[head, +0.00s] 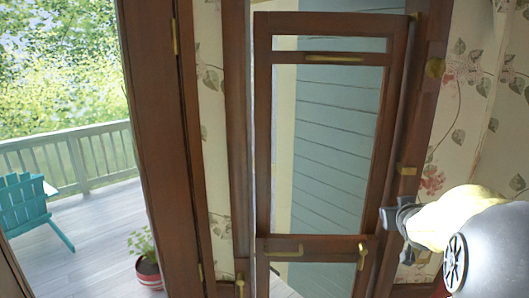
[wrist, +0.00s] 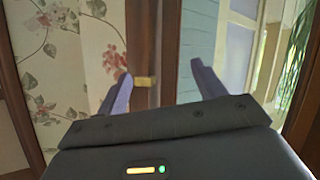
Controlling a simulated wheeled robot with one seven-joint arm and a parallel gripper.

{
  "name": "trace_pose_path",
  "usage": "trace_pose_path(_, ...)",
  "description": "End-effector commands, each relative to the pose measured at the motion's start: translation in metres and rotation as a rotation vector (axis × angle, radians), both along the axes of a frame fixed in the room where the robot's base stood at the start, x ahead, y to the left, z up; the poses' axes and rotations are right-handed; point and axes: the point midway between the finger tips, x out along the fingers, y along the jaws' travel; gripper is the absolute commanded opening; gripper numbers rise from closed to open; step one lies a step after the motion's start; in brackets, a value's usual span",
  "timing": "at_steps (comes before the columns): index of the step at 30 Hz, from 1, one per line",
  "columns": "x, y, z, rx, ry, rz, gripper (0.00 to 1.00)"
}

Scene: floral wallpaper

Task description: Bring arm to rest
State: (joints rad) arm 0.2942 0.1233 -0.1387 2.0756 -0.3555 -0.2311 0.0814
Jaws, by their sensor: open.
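My gripper (wrist: 160,85) is open in the wrist view, its two fingers apart with nothing between them. Behind the gap stand the brown door frame and a brass hinge (wrist: 145,82). In the head view my arm comes in from the right edge, and the dark gripper (head: 402,216) is at its left end, close to the right side of a wood-framed glazed door (head: 262,150). I cannot tell whether it touches the door. The fingertips are small and hard to make out there.
The door has a brass handle (head: 362,256) and a bar (head: 285,251) low down. Floral wallpaper (head: 470,110) covers the wall at right. At left, an opening shows a deck with a teal chair (head: 25,208), a potted plant (head: 147,268) and a railing (head: 80,160).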

Motion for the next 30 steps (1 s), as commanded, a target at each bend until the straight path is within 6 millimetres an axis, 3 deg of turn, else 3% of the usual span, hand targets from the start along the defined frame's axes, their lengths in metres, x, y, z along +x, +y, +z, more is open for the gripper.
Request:
trace_pose_path(1, -0.009, 0.023, -0.024, 0.041, 0.067, 0.013, 0.69)
trace_pose_path(6, -0.052, 0.089, -0.093, 0.159, 0.3, 0.044, 0.69)
trace_pose_path(11, -0.11, 0.146, -0.148, 0.244, 0.531, 0.079, 0.69)
trace_pose_path(15, -0.169, 0.187, -0.184, 0.294, 0.731, 0.111, 0.69)
trace_pose_path(18, -0.201, 0.205, -0.199, 0.315, 0.83, 0.124, 0.69)
trace_pose_path(21, -0.216, 0.211, -0.205, 0.324, 0.877, 0.129, 0.69)
trace_pose_path(30, -0.218, 0.212, -0.205, 0.326, 0.883, 0.127, 0.69)
